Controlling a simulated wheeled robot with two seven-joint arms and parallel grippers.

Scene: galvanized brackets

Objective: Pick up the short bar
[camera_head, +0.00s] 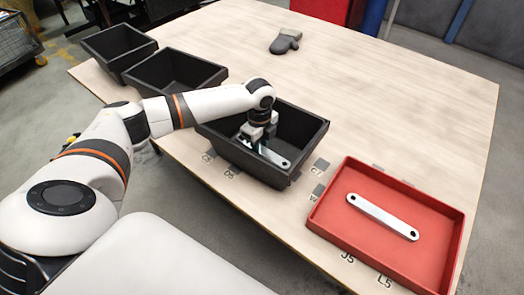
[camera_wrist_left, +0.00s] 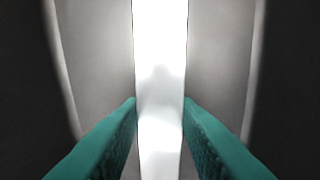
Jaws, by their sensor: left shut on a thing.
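The short bar (camera_head: 275,157), pale metal with a hole near its visible end, is inside the nearest black bin (camera_head: 305,138). My left gripper (camera_head: 259,142) reaches down into this bin and is shut on the bar. The gripper hides part of the bar; I cannot tell whether it touches the bin floor. In the left wrist view, the teal fingers (camera_wrist_left: 160,115) press on both sides of the bright bar (camera_wrist_left: 160,50), which runs up the middle of the picture. My right gripper is not in view.
A red tray (camera_head: 333,200) at the right holds a longer metal bar (camera_head: 382,217) with a hole at each end. Two more black bins (camera_head: 190,88) (camera_head: 127,58) stand at the back left. A dark glove (camera_head: 286,42) lies at the back.

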